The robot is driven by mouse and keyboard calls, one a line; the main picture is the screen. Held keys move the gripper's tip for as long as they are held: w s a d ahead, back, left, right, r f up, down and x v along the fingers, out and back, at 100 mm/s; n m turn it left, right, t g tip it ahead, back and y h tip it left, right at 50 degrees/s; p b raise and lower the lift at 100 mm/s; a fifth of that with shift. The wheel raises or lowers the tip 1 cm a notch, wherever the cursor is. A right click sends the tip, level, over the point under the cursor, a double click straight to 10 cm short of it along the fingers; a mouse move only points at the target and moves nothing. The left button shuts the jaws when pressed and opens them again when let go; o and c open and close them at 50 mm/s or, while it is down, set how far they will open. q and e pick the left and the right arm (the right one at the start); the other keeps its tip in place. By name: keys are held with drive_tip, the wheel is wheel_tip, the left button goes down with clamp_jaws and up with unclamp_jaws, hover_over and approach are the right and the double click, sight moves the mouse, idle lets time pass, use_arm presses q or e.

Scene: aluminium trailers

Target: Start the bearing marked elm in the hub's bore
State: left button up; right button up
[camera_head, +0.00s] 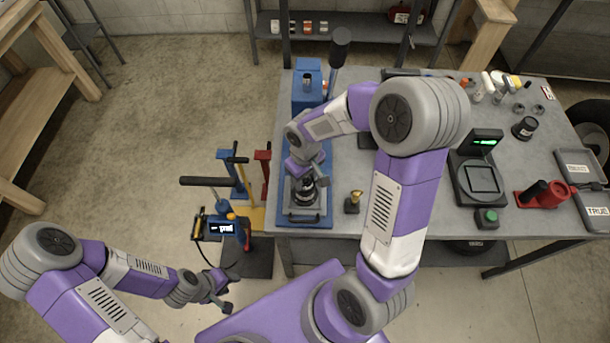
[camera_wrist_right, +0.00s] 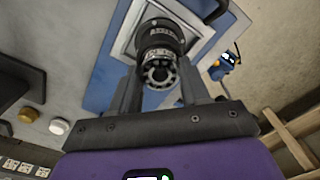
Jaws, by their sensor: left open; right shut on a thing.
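The bearing (camera_wrist_right: 160,74), a small metal ring with rolling elements showing, sits between the fingers of my right gripper (camera_wrist_right: 160,88), which is shut on it. Any elm mark on it is unreadable. The dark hub (camera_wrist_right: 160,36) with pale lettering lies directly beyond the bearing in the right wrist view; whether they touch, I cannot tell. In the head view the hub (camera_head: 301,189) stands on the press's blue bed (camera_head: 284,218), with my right gripper (camera_head: 308,180) just above it, partly hiding it. My left gripper (camera_head: 224,292) is open and empty, low at the left, off the table.
The blue press (camera_head: 306,92) with its upright lever (camera_head: 340,46) rises behind the hub. A small brass-topped piece (camera_head: 353,201) stands to the right. A scale (camera_head: 482,181) and red tool (camera_head: 541,194) lie further right. A pump unit (camera_head: 226,228) stands left of the table.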

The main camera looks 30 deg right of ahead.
sight(305, 180)
drive_tip(key=shift+f, duration=0.35)
drive_tip(key=o, duration=1.2)
wheel_tip(305, 180, up, 8)
drive_tip(key=shift+f+p, duration=0.15)
drive_tip(key=shift+p, duration=0.3)
